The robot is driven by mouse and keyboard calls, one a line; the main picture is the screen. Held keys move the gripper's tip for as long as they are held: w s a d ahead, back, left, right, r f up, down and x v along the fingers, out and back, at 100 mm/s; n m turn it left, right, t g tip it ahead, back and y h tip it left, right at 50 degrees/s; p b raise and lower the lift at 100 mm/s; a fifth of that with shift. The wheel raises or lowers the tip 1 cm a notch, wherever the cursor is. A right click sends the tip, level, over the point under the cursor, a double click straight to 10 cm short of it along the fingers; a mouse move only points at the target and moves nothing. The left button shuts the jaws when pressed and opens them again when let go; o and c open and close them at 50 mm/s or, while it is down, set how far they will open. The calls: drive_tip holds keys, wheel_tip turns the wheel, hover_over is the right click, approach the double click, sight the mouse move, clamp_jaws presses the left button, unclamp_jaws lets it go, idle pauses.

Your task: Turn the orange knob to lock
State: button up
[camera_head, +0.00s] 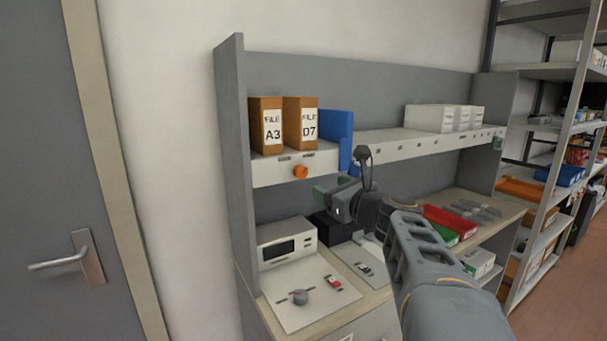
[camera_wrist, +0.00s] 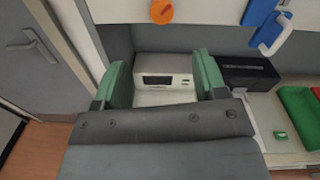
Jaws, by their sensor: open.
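The orange knob (camera_head: 300,172) is on the front face of the upper shelf, below the two brown file boxes. It also shows at the top of the wrist view (camera_wrist: 161,11), with a lighter mark on its face. My gripper (camera_head: 330,194) is in front of the workstation, to the right of the knob and a little lower in the head view. In the wrist view my gripper (camera_wrist: 160,78) has its two green fingers wide apart with nothing between them. The knob lies beyond and above the fingertips, not touched.
Brown files A3 (camera_head: 265,126) and D7 (camera_head: 301,124) stand on the shelf beside a blue holder (camera_head: 336,130). A blue part with a white handle (camera_wrist: 270,30) is right of the knob. A white device (camera_head: 287,243) and a black box (camera_wrist: 248,78) stand below.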

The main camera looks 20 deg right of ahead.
sight(303, 173)
drive_tip(key=w, duration=0.4)
drive_tip(key=w+a+p, duration=0.1)
drive_tip(key=w, duration=0.4)
drive_tip(key=w+p, duration=0.1)
drive_tip(key=w, duration=0.3)
drive_tip(key=shift+w+a+r, duration=0.1)
drive_tip(key=shift+w+a, duration=0.05)
drive_tip(key=shift+a, duration=0.2)
